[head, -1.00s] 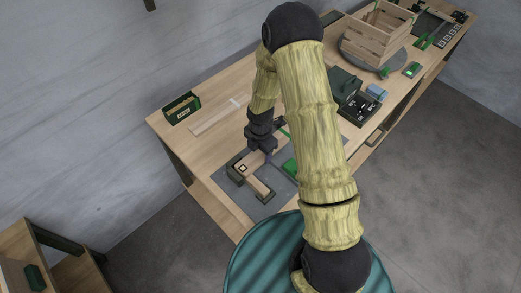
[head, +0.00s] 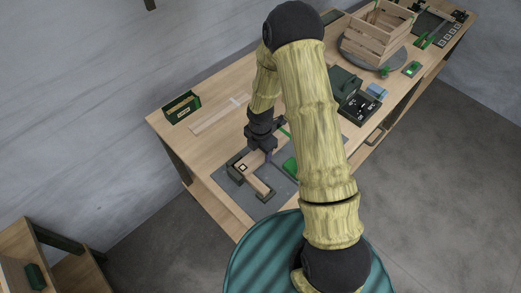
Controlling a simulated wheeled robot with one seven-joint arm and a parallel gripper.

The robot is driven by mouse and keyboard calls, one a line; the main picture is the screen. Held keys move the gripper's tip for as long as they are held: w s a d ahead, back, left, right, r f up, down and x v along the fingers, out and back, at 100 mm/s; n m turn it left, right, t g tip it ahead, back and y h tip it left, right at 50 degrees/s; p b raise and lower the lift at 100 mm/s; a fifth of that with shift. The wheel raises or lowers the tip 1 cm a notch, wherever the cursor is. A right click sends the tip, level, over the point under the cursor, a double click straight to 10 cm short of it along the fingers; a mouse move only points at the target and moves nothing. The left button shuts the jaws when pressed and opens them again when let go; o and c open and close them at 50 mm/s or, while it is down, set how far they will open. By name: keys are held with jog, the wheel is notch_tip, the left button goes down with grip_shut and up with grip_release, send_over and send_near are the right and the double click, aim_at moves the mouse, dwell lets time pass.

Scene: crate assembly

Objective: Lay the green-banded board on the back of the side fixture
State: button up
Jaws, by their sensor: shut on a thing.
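The side fixture (head: 237,175) is a dark green frame on a grey mat at the near left end of the workbench. A wooden board (head: 254,161) with a small black-and-white marker near one end lies along the fixture's back. My gripper (head: 263,152) is shut on this board near its right end, low over the mat. A second wooden piece (head: 256,186) runs toward the front of the fixture, ending in a dark green block. The board's green band is not clearly visible, and the fingertips are too small to see in detail.
A slatted wooden crate (head: 376,35) stands on a round grey turntable (head: 397,62) at the far end. A dark green box (head: 343,84) stands mid-bench. A green bin (head: 181,108) sits at the back left edge. My arm hides the bench's middle.

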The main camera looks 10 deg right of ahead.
jog(key=shift+f, duration=0.25)
dwell(0.6)
jog(key=o, duration=1.1)
jog(key=shift+r, duration=0.15)
jog(key=shift+r+p, duration=3.05)
jog(key=shift+r, duration=0.8)
